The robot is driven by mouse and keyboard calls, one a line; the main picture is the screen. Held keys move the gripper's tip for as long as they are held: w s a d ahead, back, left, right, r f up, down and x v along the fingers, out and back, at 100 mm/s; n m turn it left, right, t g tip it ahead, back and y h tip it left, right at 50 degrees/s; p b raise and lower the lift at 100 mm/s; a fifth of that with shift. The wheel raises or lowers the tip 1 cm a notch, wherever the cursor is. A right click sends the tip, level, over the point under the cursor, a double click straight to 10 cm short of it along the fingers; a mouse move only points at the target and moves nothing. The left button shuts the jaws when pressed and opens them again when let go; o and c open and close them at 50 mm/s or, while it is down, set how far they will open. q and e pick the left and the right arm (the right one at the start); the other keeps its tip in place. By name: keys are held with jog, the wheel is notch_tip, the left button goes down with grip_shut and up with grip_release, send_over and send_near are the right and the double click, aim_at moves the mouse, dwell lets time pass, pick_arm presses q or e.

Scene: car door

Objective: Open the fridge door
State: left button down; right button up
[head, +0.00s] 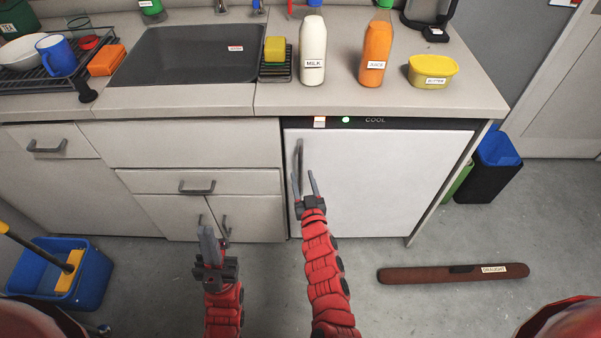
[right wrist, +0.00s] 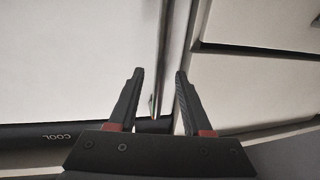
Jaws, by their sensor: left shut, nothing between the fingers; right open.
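The white fridge door (head: 385,185) is shut under the counter, below a dark strip marked COOL with a green light. Its upright grey handle (head: 299,160) is near the door's left edge. My right gripper (head: 305,182) is open at the handle's lower part. In the right wrist view, the handle (right wrist: 158,75) appears between the fingertips of my right gripper (right wrist: 158,75); I cannot tell whether they touch it. The door (right wrist: 75,60) fills the left of that view. My left gripper (head: 208,235) is shut and empty, left of the fridge in front of the drawers.
On the counter (head: 200,100) stand a milk bottle (head: 313,50), a juice bottle (head: 375,55) and a butter tub (head: 432,71). A brown draught stopper (head: 425,274) lies on the floor before the fridge. A blue bucket (head: 85,278) stands at left, bins (head: 490,168) at right.

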aim_at(301, 173)
jog(key=shift+w+a+f+b, duration=0.1)
jog(key=shift+w+b, duration=0.15)
jog(key=shift+w, duration=0.4)
jog(key=shift+w+a+f+b, duration=0.1)
jog(key=shift+w+b, duration=0.1)
jog(key=shift+w, duration=0.4)
jog(key=shift+w+a+r, duration=0.15)
jog(key=shift+w+r, duration=0.1)
jog(key=shift+w, duration=0.25)
grip_shut()
